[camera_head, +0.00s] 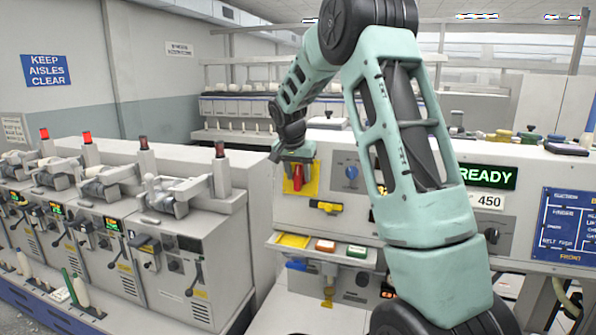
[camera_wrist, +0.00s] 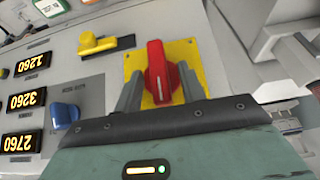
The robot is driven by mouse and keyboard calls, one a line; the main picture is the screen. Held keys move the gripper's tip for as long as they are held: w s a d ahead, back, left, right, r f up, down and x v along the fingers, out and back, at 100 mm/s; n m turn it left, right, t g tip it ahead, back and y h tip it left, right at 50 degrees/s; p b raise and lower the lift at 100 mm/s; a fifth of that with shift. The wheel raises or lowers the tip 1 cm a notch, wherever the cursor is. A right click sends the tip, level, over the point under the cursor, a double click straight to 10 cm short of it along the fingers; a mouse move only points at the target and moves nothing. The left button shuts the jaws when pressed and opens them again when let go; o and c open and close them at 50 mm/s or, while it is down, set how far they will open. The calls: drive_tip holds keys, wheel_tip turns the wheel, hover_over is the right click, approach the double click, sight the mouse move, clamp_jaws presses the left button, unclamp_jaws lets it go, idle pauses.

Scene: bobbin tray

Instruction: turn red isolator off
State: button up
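The red isolator (camera_head: 298,179) is a red rotary handle on a square yellow plate (camera_head: 312,183), on the front of the pale machine panel. In the wrist view, which is upside down, the red handle (camera_wrist: 160,65) has a white line on it and lies nearly upright in the picture on its yellow plate (camera_wrist: 188,50). My gripper (camera_wrist: 160,80) is open, with one grey finger on each side of the handle. Any contact between fingers and handle is too fine to tell. In the head view my gripper (camera_head: 294,158) is just above the handle and covers its top.
A blue knob (camera_head: 351,173) is to the right of the isolator, and a yellow-handled switch (camera_head: 326,207) is below it. A tray with coloured blocks (camera_head: 325,247) juts out beneath. A row of winding units (camera_head: 160,250) stands at the left.

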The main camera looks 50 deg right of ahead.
drive_tip(key=shift+f, duration=0.15)
clamp_jaws()
